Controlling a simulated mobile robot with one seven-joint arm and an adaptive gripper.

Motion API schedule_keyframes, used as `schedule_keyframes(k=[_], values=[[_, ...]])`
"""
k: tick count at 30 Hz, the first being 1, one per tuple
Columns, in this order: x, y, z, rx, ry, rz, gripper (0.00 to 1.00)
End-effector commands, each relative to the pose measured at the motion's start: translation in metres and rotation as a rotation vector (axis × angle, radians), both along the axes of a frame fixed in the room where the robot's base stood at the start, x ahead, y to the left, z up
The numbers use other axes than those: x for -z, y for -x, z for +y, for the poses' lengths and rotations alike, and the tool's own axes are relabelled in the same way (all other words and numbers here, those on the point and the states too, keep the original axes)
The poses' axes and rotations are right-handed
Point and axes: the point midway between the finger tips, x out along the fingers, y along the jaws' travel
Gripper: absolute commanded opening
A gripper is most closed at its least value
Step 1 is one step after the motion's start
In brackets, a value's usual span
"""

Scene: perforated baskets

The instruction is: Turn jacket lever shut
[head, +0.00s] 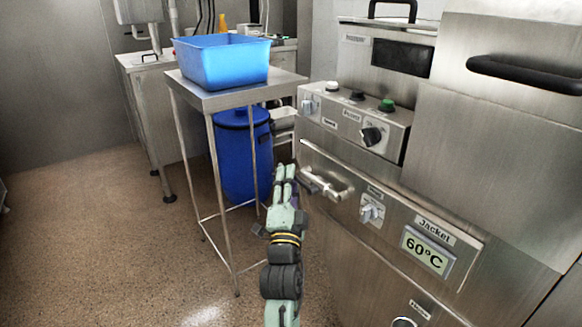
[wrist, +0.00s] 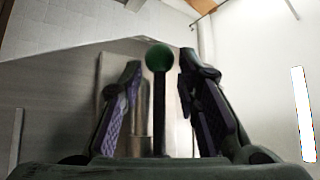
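In the wrist view, a lever with a green ball (wrist: 159,56) on a thin dark stem stands upright between my two fingers. My gripper (wrist: 161,75) is open, with a finger on either side of the stem and gaps between. In the head view my gripper (head: 285,172) points away, left of the steel machine front. I cannot make out the green-ball lever there, so I cannot tell whether it is the jacket lever. The "Jacket" label (head: 435,231) sits above a 60°C display (head: 427,250) on the lower panel. A silver handle (head: 325,186) sticks out right of my gripper.
A knob (head: 371,211) is on the lower panel; a control box (head: 355,122) with knobs and buttons juts out above. A steel table (head: 285,84) with a blue tub (head: 221,62) and a blue barrel (head: 240,155) stand beyond. The floor at left is clear.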

Motion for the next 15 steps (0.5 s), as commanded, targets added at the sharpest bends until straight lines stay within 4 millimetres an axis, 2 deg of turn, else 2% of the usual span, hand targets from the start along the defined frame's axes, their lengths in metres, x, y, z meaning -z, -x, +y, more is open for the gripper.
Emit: schedule_keyframes(k=[1,6,15], values=[[-0.005,-0.006,-0.001,0.001,0.0,0.0,0.3],[-0.008,-0.017,-0.001,-0.001,-0.001,-0.001,0.3],[-0.007,-0.018,-0.001,-0.001,-0.001,-0.001,0.29]])
